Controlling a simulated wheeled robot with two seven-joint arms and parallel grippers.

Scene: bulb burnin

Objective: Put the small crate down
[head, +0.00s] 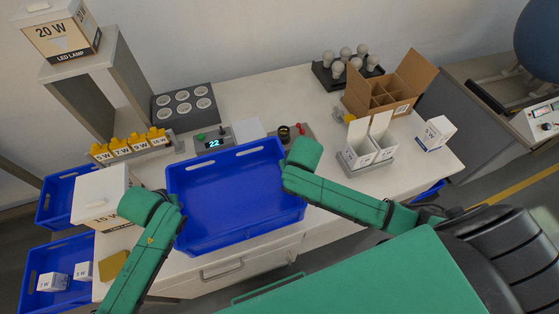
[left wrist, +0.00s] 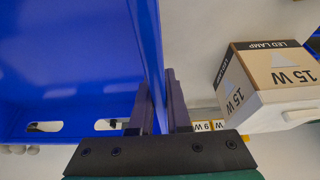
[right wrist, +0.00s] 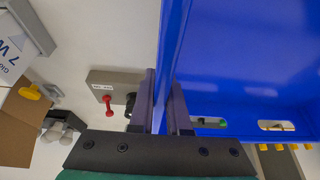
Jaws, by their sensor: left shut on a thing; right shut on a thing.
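Whether the crate touches the bench cannot be told.
A 15 W box (head: 100,195) stands close to the crate's left. Behind it are a meter reading 22 (head: 214,142), yellow-topped wattage blocks (head: 130,147) and a grey socket block (head: 183,103). White cartons (head: 368,150) stand right. Blue bins (head: 60,270) sit lower left.

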